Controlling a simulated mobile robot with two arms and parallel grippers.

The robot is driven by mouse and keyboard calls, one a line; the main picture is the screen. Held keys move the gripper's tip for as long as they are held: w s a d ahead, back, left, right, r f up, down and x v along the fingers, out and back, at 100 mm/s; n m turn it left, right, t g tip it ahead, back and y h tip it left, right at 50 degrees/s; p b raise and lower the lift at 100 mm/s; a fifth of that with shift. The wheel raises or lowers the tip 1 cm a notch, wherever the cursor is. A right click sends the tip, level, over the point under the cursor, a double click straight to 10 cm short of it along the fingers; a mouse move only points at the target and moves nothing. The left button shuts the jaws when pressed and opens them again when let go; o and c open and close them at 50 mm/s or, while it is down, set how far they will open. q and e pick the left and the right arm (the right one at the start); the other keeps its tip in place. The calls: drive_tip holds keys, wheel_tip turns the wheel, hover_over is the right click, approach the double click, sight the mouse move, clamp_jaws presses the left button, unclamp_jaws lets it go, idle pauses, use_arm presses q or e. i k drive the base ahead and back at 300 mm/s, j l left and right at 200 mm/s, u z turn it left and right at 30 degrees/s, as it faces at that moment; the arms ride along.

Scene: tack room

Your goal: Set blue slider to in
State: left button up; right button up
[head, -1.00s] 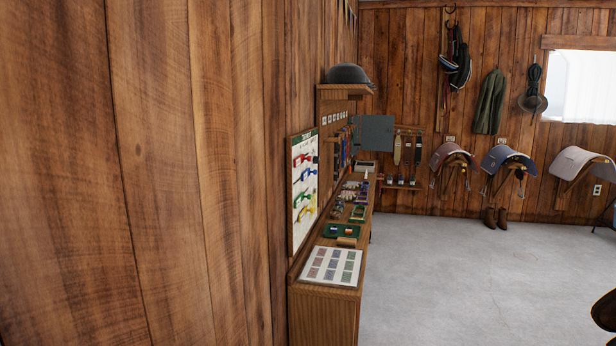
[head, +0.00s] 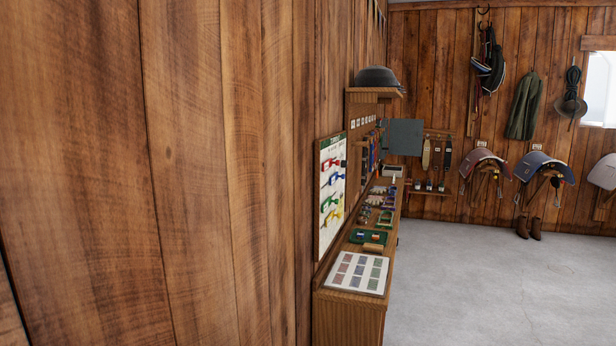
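A white board (head: 332,190) with a green header hangs on the wooden wall above the bench. It carries several coloured pieces in a column: red, then a blue one (head: 329,182), then green and yellow. The blue piece may be the blue slider, but it is small and seen at a steep angle, so I cannot tell its setting. Neither of my grippers is in the head view.
A long wooden bench (head: 348,308) runs along the left wall, with a card of coloured swatches (head: 358,272) and small items on top. A helmet (head: 377,77) sits on a shelf. Saddles (head: 545,168) hang at the back. The grey floor (head: 480,285) right of the bench is open.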

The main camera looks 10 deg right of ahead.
sight(333, 179)
drive_tip(key=i+l+u, duration=0.35)
drive_tip(key=l, duration=0.25)
drive_tip(key=i+l+u, duration=0.2)
drive_tip(key=l, duration=0.2)
drive_tip(key=i+l+u, duration=0.2)
drive_tip(key=l, duration=0.15)
